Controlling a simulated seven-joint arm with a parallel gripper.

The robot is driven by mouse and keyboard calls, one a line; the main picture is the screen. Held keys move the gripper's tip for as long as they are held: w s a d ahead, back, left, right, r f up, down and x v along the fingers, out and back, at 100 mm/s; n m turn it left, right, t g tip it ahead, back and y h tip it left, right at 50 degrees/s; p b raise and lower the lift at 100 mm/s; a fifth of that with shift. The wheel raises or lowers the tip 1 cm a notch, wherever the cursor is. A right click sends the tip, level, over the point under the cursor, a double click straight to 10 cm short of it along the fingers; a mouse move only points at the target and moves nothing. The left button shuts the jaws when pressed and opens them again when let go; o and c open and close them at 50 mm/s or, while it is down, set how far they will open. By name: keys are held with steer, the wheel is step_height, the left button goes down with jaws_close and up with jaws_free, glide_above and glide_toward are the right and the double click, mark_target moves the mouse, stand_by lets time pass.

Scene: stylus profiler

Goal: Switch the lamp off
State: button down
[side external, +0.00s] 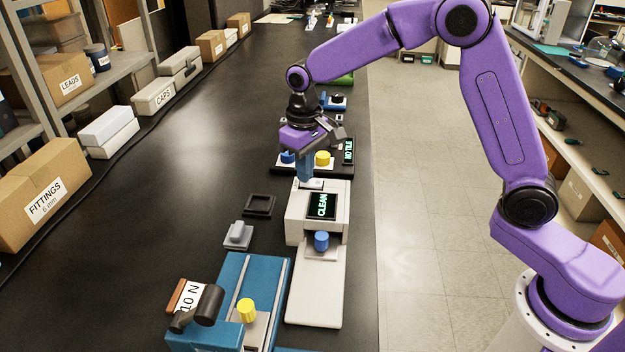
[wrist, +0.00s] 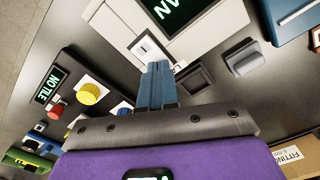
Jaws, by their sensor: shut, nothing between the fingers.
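A white machine (side external: 296,228) with a dark screen reading CLEAN (side external: 321,206) stands mid-bench; it also shows at the top of the wrist view (wrist: 193,38). A small pale switch-like plate (wrist: 148,48) is on its edge, just beyond my fingertips in the wrist view. My gripper (side external: 305,180) points down at the back of this machine, its blue fingers (wrist: 158,68) shut together and empty. The fingertips are at or close above the plate; I cannot tell whether they touch it. I cannot make out which part is the lamp or whether it is lit.
Behind my gripper, a panel with a NO TILE screen (side external: 348,150) carries a blue and a yellow knob (side external: 322,158). A black square tray (side external: 259,205) and a grey block with a handle (side external: 238,236) lie left of the machine. A blue rig (side external: 215,328) stands in front.

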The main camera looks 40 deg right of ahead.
steer(key=shift+f, duration=0.2)
steer(key=shift+r, duration=3.5)
steer(key=shift+s, duration=0.25)
steer(key=s+d+f+n, duration=0.1)
steer(key=s+d+n, duration=0.2)
steer(key=s, duration=0.8)
steer(key=s+d+f+n, duration=0.1)
steer(key=s+d+n, duration=0.2)
steer(key=s, duration=0.8)
steer(key=s+d+f+n, duration=0.1)
steer(key=s+d+n, duration=0.2)
steer(key=s, duration=0.8)
steer(key=shift+d+f+n, duration=0.3)
steer(key=shift+d+f, duration=0.05)
